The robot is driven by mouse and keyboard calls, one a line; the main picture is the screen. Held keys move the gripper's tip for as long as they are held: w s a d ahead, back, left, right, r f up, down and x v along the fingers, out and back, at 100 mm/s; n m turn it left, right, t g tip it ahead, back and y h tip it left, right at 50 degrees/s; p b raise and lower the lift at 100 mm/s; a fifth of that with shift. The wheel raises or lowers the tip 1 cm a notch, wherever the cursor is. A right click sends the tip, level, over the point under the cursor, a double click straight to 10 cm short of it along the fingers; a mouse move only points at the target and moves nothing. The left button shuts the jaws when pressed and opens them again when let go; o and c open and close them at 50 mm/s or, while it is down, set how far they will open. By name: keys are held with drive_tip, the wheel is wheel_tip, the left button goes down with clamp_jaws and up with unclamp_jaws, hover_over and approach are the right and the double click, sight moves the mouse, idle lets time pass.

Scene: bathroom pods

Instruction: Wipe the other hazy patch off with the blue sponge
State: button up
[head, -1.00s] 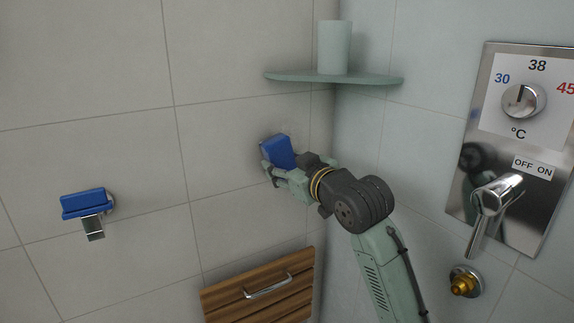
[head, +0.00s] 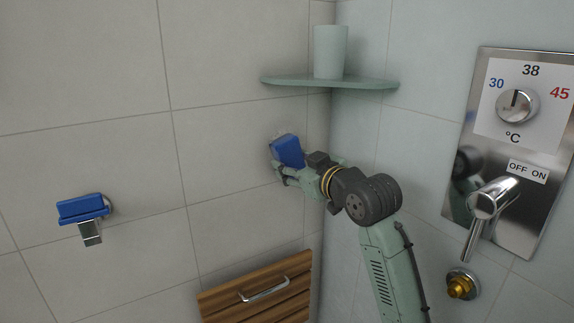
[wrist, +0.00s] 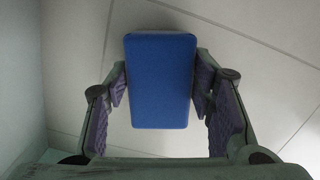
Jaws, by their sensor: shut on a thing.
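The blue sponge (head: 287,151) is in my gripper (head: 285,168) at the left wall, below the corner shelf. In the wrist view the sponge (wrist: 160,80) sits upright between the two fingers, which are shut on its sides. The sponge is at or very close to the tiles; I cannot tell whether it touches. A faint pale hazy patch (head: 279,131) shows on the tile at the sponge's upper edge. The sponge hides any part of it that lies behind.
A green corner shelf (head: 350,83) with a cup (head: 330,52) is above my gripper. A wooden slatted panel (head: 258,296) with a handle is below. A blue-topped wall fitting (head: 83,208) is at left. A metal shower panel (head: 520,120) is at right.

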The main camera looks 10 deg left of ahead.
sight(280, 147)
drive_tip(key=shift+w+d+r+p, duration=0.4)
drive_tip(key=shift+w+d, duration=0.45)
drive_tip(key=shift+w, duration=0.1)
drive_tip(key=shift+w+d+r+p, duration=0.45)
drive_tip(key=shift+w+d, duration=0.35)
drive_tip(key=shift+w, duration=0.1)
drive_tip(key=shift+w+d+r+p, duration=0.4)
drive_tip(key=shift+w+d, duration=0.45)
drive_tip(key=shift+w, duration=0.1)
drive_tip(key=shift+s+a+f, duration=0.15)
drive_tip(key=shift+s+a, duration=0.2)
drive_tip(key=shift+s+a+b, duration=0.55)
drive_tip(key=shift+s+a, duration=1.65)
drive_tip(key=shift+s, duration=0.25)
drive_tip(key=shift+s+a, duration=1.15)
drive_tip(key=shift+a, duration=0.15)
drive_tip(key=shift+r+p, duration=0.9)
drive_tip(key=shift+r, duration=0.3)
drive_tip(key=shift+w+d+p, duration=0.3)
drive_tip(key=shift+w+d, duration=3.55)
drive_tip(key=shift+d, duration=0.15)
drive_tip(key=shift+f, duration=0.1)
